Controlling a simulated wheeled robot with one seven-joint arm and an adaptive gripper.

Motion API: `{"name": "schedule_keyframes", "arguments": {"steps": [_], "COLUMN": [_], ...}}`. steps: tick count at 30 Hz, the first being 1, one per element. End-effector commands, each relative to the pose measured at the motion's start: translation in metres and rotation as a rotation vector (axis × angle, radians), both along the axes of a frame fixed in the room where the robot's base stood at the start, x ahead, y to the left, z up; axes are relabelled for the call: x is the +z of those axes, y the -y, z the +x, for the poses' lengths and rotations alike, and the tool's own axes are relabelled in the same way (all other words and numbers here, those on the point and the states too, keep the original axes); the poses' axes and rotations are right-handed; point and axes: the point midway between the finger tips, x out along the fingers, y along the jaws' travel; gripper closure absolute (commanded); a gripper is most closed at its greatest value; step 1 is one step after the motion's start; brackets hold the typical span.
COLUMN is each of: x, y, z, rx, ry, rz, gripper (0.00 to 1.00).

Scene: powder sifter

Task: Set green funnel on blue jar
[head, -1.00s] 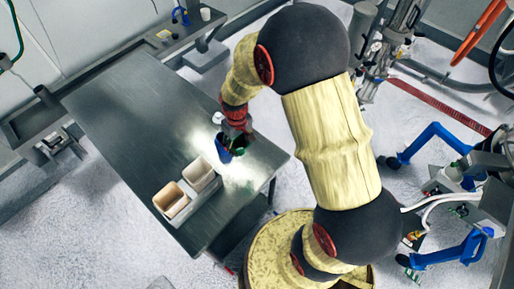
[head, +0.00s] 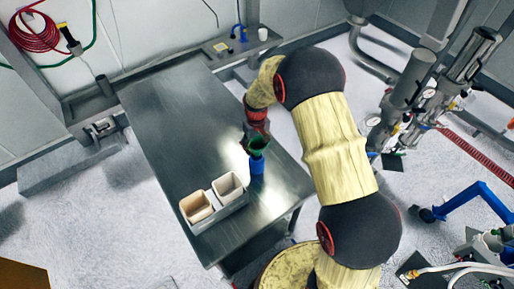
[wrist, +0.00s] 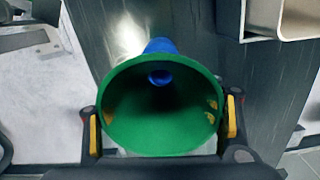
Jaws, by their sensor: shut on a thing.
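The green funnel (head: 259,144) is held in my gripper (head: 257,139). The blue jar (head: 257,166) stands on the metal table, directly below the funnel in the head view. In the wrist view, the funnel's wide mouth (wrist: 160,120) faces the camera, with a yellow-padded finger on each side. Part of the blue jar (wrist: 160,46) shows beyond the funnel's rim, and a blue ring with a dark centre shows inside the funnel. I cannot tell whether the funnel's lower end touches the jar or is in its mouth.
The metal table (head: 185,135) is mostly clear. A grey tray (head: 222,212) near its front holds a tan container (head: 196,207) and a whitish container (head: 228,186), close to the jar on the lower left. Pipework stands to the right, off the table.

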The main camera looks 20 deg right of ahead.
Motion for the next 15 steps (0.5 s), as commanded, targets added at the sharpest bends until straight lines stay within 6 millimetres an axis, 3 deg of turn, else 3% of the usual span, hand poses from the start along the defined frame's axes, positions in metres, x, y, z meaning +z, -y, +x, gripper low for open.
{"name": "schedule_keyframes", "arguments": {"steps": [7,15], "x": [-0.027,-0.035], "y": [0.000,0.000], "z": [0.000,0.000], "rx": [0.000,0.000], "ry": [0.001,0.001], "rz": [0.000,0.000], "gripper": [0.65,0.65]}}
